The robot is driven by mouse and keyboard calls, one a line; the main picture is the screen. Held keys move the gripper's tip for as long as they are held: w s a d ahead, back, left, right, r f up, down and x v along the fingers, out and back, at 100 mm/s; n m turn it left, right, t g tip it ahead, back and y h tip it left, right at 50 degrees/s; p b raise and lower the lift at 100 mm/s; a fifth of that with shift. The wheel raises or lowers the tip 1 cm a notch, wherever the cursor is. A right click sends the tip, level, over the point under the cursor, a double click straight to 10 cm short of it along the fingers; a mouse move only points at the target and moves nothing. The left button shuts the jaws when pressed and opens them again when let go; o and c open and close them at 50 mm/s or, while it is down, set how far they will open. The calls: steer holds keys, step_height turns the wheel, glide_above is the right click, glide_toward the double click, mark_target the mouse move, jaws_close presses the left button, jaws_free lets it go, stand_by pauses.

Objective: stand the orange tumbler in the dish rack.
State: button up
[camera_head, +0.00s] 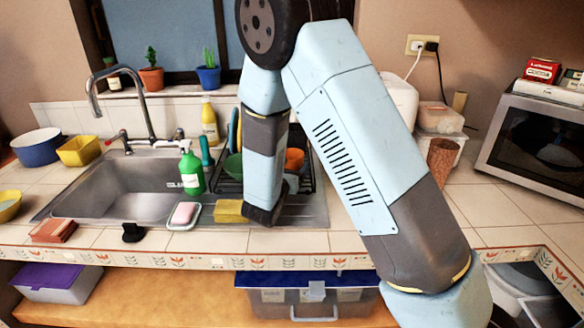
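The dish rack (308,184) stands on the drainboard to the right of the sink, largely hidden behind my arm. A rounded orange object (295,158), which may be the orange tumbler, shows just right of my forearm, at the rack. Its lower part is hidden, so I cannot tell whether it stands in the rack or is held. My gripper (262,215) points down at the front of the rack, right of a yellow sponge (230,211). Its fingers are not clearly visible.
A green bowl (232,166) shows in the rack. The front right counter is partly clear.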

steer(key=o, duration=1.1)
steer(key=v, duration=1.2)
steer(key=shift+r, duration=0.15)
